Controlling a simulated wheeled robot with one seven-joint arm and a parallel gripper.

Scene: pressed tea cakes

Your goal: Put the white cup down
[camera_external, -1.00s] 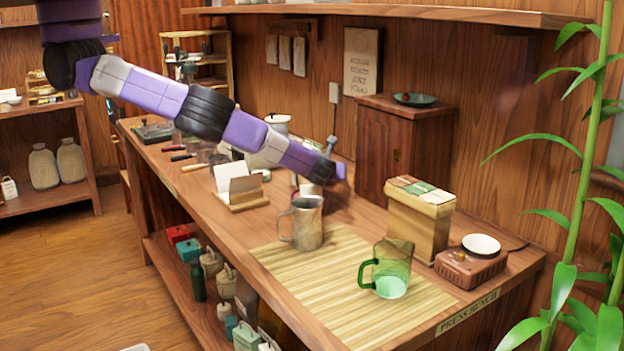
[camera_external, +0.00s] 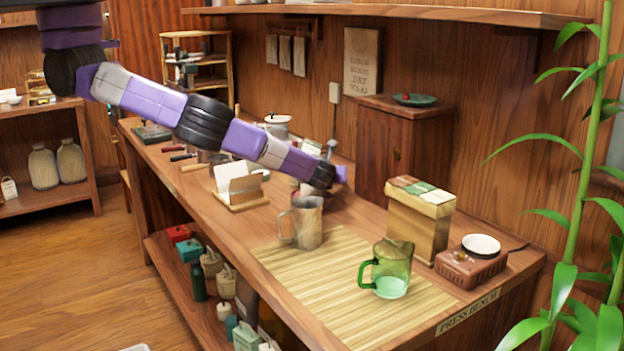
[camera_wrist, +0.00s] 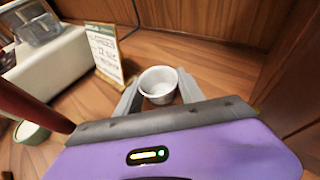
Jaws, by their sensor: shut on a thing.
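The small white cup (camera_wrist: 158,86) shows in the wrist view, its open rim facing the camera. My gripper (camera_wrist: 158,94) is shut on it, with one grey finger on each side. In the external view my gripper (camera_external: 324,183) is low over the bench, behind the metal mug and in front of the dark cabinet. The cup cannot be made out there. I cannot tell whether its base touches the wood.
A metal mug (camera_external: 307,224) stands by the bamboo mat (camera_external: 318,287), with a green glass mug (camera_external: 391,270) on it. A card holder (camera_external: 240,188), wooden cabinet (camera_external: 403,150) and tea box (camera_external: 418,217) are nearby. A lettered sign (camera_wrist: 103,52) stands beside the cup.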

